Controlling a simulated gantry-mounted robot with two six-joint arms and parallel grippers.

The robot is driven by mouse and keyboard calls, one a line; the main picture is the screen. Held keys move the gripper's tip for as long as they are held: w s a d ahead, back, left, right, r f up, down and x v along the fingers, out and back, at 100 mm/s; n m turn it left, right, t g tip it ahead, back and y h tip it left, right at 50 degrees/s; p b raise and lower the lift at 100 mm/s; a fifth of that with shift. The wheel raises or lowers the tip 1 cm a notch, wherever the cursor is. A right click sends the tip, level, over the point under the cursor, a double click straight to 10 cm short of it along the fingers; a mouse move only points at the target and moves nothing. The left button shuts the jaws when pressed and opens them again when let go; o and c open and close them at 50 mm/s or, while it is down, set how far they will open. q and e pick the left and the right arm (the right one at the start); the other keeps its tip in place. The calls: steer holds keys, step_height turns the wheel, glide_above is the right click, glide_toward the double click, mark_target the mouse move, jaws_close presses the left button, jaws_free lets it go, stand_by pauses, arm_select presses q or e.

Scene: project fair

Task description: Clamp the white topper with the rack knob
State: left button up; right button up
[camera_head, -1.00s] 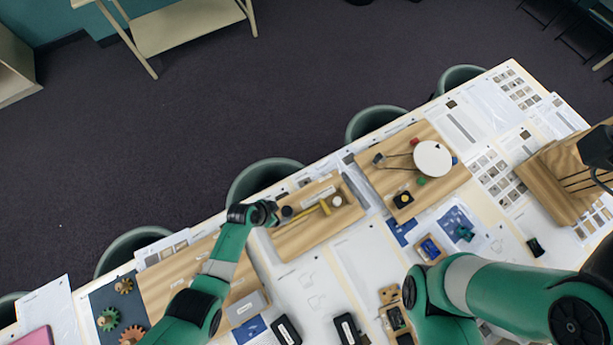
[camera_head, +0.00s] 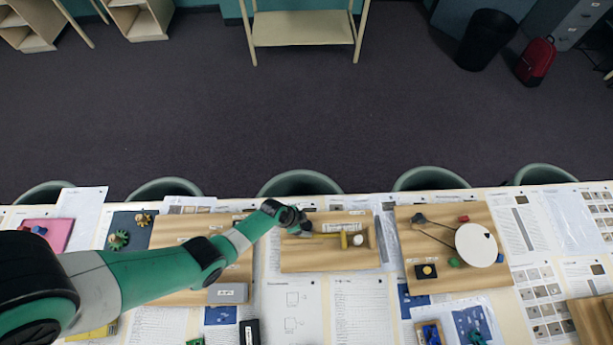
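A wooden board (camera_head: 330,262) lies on the table in the middle of the view. On it a yellow rack bar (camera_head: 326,235) runs left to right and ends in a yellow upright plate (camera_head: 344,240). The small white topper (camera_head: 358,240) stands just right of that plate, with a wooden block (camera_head: 372,238) on its right. Whether plate and topper touch is too small to tell. My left gripper (camera_head: 301,224) is over the board's left end, where the bar starts. It covers that end, and the rack knob cannot be made out behind it. Its finger opening cannot be seen. My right gripper is out of view.
A board with a white disc (camera_head: 474,246) and small coloured parts stands to the right. A longer board (camera_head: 165,240) lies under my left arm. Gears (camera_head: 119,240) are on a dark mat at the left. Papers cover much of the table; stools line its far edge.

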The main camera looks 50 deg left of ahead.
arm_select(q)
jaws_close()
